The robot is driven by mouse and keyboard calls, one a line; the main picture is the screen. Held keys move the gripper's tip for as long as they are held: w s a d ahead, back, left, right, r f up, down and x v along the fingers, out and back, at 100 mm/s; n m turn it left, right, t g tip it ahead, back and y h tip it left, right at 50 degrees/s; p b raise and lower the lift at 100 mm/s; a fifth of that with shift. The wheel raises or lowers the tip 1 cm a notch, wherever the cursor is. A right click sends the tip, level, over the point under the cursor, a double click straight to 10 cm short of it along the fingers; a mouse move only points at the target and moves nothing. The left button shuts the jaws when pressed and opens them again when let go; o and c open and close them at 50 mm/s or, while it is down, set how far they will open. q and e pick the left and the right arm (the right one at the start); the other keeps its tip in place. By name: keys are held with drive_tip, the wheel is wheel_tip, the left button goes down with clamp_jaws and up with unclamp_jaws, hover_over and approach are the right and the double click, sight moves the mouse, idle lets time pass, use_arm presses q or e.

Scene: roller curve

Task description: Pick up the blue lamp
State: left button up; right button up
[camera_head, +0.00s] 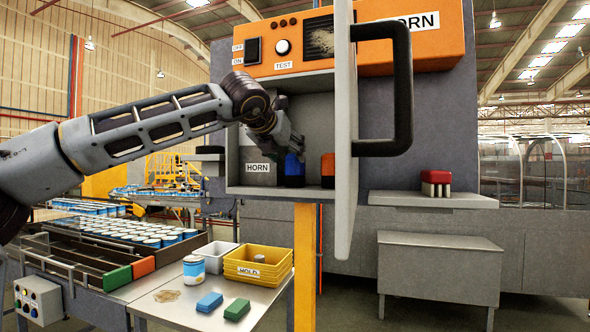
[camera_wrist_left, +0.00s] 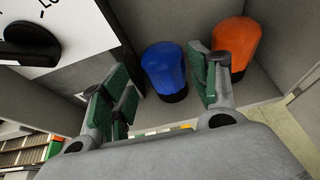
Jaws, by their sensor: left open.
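The blue lamp (camera_head: 294,170) stands inside an open grey cabinet (camera_head: 262,107), beside the HORN label. In the left wrist view the blue lamp (camera_wrist_left: 163,66) has a rounded blue top and a dark base. My left gripper (camera_head: 295,147) reaches into the cabinet, at and just above the lamp. Its green-padded fingers (camera_wrist_left: 160,88) are open, with the lamp showing in the gap beyond them. I cannot tell whether either finger touches it. My right gripper is not in view.
An orange lamp (camera_head: 328,164) stands right of the blue one; in the wrist view the orange lamp (camera_wrist_left: 235,42) is close behind the right finger. The open cabinet door with its black handle (camera_head: 402,90) sticks out at right. A yellow bin (camera_head: 257,268) sits on the table below.

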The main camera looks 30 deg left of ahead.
sight(291, 157)
use_arm(q)
drive_tip(key=shift+w+a+f, duration=0.15)
drive_tip(key=shift+w+f, duration=0.1)
drive_tip(key=shift+w, duration=0.35)
drive_tip(key=shift+p+x, duration=0.9)
drive_tip(key=shift+x, duration=0.45)
drive_tip(key=shift+w+f+p, duration=0.4)
drive_tip(key=shift+w+f, duration=0.3)
drive_tip(key=shift+w, duration=0.35)
drive_tip(key=c, duration=0.8)
